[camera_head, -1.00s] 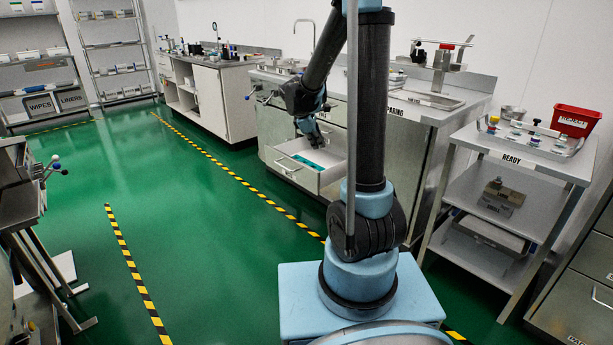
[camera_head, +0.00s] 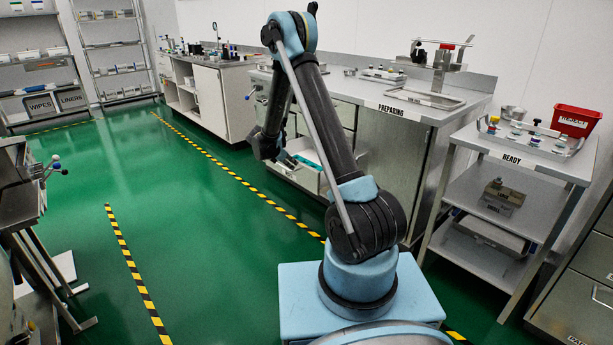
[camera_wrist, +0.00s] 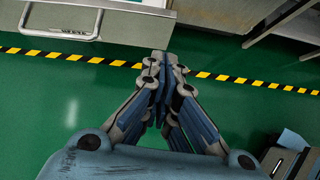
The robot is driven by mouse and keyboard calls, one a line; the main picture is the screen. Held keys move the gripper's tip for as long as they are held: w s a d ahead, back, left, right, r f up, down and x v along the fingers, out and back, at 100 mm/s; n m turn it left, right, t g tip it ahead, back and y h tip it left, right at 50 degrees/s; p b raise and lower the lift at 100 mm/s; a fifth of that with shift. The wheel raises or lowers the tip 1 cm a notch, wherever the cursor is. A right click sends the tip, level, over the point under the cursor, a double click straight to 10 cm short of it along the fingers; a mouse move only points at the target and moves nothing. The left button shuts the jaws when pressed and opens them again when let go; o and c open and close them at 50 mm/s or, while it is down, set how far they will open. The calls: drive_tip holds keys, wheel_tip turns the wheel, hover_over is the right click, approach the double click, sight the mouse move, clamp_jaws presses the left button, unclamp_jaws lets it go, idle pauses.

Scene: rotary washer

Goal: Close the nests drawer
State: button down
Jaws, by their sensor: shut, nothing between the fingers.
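The nests drawer (camera_head: 300,179) is pulled open from the cabinet under the PREPARING counter. Teal contents show inside it, and my arm covers part of it in the head view. In the wrist view its pale front (camera_wrist: 125,24) with a bar handle (camera_wrist: 60,35) lies at the top left, with a strip of teal at the top edge. My gripper (camera_wrist: 164,60) is shut and empty, its fingertips together. In the wrist view the fingertips appear below and to the right of the drawer front, over the floor, with no visible contact.
The PREPARING counter (camera_head: 440,113) stands above the drawer. The READY cart (camera_head: 540,160) is to the right, with a red bin (camera_head: 576,121) on top. Green floor (camera_head: 190,240) with striped tape lies open in front of the cabinets.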

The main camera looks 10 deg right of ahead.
wheel_tip(320, 180, down, 2)
drive_tip(key=a, duration=0.1)
drive_tip(key=n, duration=0.1)
approach(312, 176)
wheel_tip(312, 176, down, 3)
drive_tip(key=s+a, duration=0.1)
drive_tip(key=shift+w+d+f, duration=0.1)
drive_tip(key=shift+w+d, duration=0.5)
drive_tip(key=shift+d, duration=0.25)
drive_tip(key=shift+w+d+f, duration=0.1)
drive_tip(key=shift+w+d, duration=0.5)
drive_tip(key=shift+d, duration=0.3)
drive_tip(key=shift+w, duration=0.1)
